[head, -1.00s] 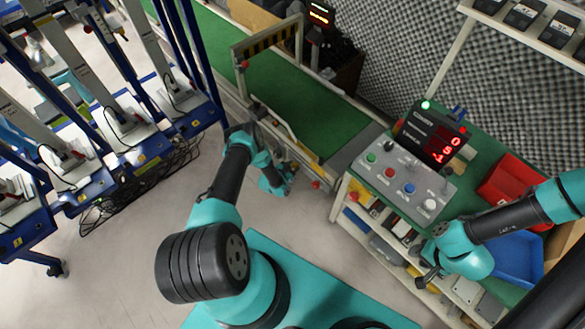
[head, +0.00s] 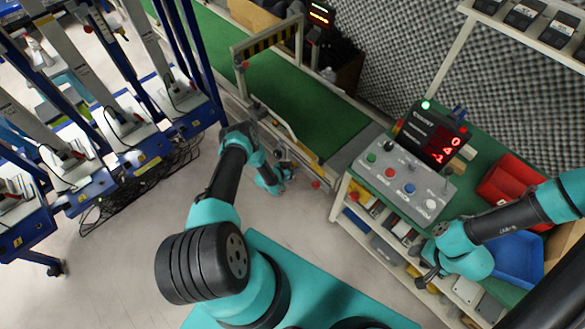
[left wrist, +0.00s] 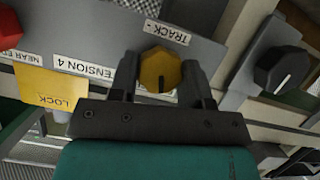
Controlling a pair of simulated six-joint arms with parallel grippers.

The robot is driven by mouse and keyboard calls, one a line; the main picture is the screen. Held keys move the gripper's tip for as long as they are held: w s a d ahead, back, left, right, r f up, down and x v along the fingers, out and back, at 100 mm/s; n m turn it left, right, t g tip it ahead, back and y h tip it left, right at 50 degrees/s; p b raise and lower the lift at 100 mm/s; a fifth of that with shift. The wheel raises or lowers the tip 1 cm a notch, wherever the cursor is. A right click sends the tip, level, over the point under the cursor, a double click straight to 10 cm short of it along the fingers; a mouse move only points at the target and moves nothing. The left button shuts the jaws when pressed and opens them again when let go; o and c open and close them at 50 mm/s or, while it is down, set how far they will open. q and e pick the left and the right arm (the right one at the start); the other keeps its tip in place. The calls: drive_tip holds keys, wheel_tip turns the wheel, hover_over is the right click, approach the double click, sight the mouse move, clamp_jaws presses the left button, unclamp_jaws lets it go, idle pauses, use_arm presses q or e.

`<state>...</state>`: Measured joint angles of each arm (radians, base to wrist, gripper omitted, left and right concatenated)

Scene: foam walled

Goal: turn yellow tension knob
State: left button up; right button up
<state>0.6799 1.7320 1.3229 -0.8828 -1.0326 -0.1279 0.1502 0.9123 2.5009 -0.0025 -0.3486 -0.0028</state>
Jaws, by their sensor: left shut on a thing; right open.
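The yellow tension knob (left wrist: 159,70) sits on a grey panel, beside labels reading TENSION 4 and TRACK, in the left wrist view. It is faceted, with a dark mark on its face. My left gripper (left wrist: 162,84) is shut on the knob, one finger on each side. In the head view my left gripper (head: 285,175) is at the near side of the green conveyor, and the knob cannot be made out there. My right gripper (head: 430,275) is open and empty in front of the shelf under the control bench.
A black knob (left wrist: 282,70) is to the right of the yellow one, and a yellow LOCK tag (left wrist: 55,90) to its left. The conveyor (head: 262,80) runs behind my left arm. A control box (head: 405,180) and display (head: 432,135) stand on the bench, with red (head: 510,180) and blue bins.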

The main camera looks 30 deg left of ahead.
use_arm(q)
drive_tip(key=n+h, duration=0.2)
drive_tip(key=n, duration=0.1)
drive_tip(key=shift+a, duration=0.15)
drive_tip(key=shift+n, duration=0.3)
idle(0.4)
drive_tip(key=o, duration=0.9)
drive_tip(key=v, duration=1.7)
drive_tip(key=shift+a, duration=0.3)
